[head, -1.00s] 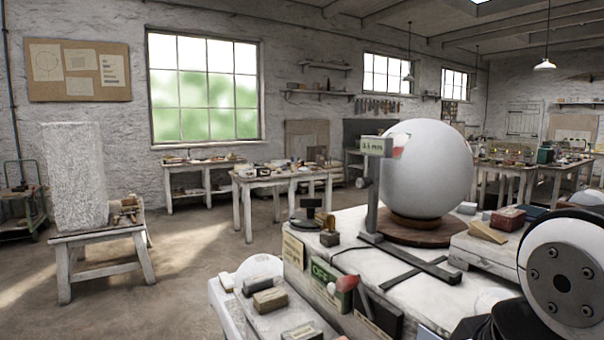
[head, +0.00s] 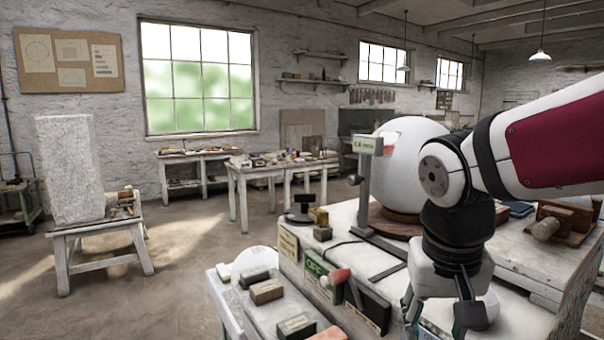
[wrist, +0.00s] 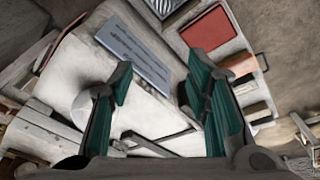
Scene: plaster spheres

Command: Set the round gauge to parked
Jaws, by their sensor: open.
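In the head view the gauge appears to be the grey upright post (head: 364,195) with a small readout (head: 368,145) on top; its figures are too small to read surely. It stands beside a large white sphere (head: 398,170) on a brown round base (head: 388,222). A red-knobbed lever (head: 337,277) is by a green plate (head: 313,268) on the bench's front face. My gripper (head: 440,318) points down, open and empty, right of the lever and in front of the post. Its two fingers (wrist: 160,100) stand apart in the wrist view. My arm hides part of the sphere and bench.
The white bench (head: 345,228) carries small blocks at its left end. A lower shelf (head: 240,305) in front holds several blocks and a pale dome. The wrist view shows a grey lettered plate (wrist: 135,50) and a red pad (wrist: 210,27). Open floor lies left.

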